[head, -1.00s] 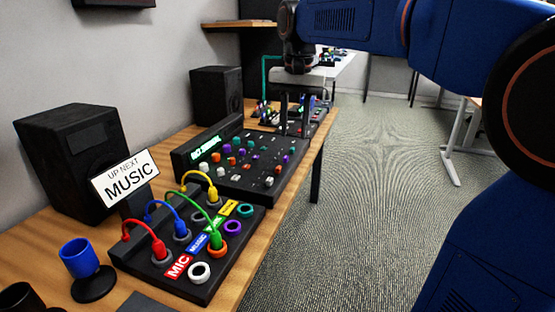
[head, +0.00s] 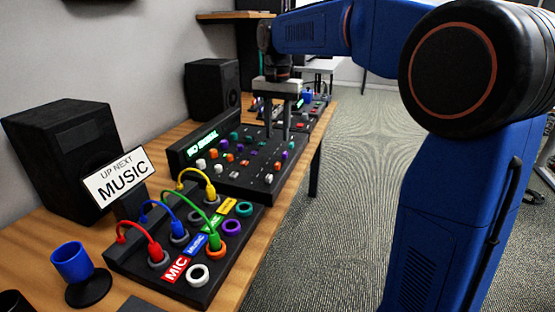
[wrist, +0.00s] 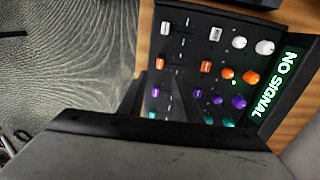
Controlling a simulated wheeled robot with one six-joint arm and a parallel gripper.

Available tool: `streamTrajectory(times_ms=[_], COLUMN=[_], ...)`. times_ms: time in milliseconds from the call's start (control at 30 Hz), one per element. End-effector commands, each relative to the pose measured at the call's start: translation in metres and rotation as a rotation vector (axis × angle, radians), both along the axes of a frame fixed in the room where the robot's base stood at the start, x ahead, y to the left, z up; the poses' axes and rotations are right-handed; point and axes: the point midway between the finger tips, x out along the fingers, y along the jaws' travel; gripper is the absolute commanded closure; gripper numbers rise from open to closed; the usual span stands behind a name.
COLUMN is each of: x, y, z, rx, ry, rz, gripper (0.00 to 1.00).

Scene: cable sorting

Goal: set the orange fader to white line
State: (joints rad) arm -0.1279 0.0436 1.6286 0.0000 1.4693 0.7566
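The orange fader (wrist: 160,63) is a small orange cap in the left fader column of the black mixer (wrist: 187,15) in the wrist view. It sits between the white fader (wrist: 166,28) and the purple fader (wrist: 155,92). In the head view it shows as an orange cap (head: 277,166) near the mixer's right edge. Small pale marks lie beside the faders; I cannot tell which is the white line. My gripper (head: 277,137) points down over the mixer's far part, its two fingers apart and empty. In the wrist view its grey body hides the lower part of the picture.
The mixer's lit display (head: 203,140) stands along its left side. A patch box (head: 150,277) with coloured cables is nearer, beside a MUSIC sign (head: 117,177). Speakers (head: 211,90) stand at the wall. Open floor (head: 345,200) lies right of the table.

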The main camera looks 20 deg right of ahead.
Motion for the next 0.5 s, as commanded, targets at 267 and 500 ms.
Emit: streamTrajectory(times_ms=[267,500], x=[-0.001,-0.001], y=[0.0,0.0], z=[-0.05,-0.085], rx=[0.0,0.0], ry=[0.003,0.003], rz=[0.0,0.0], gripper=[0.69,0.69])
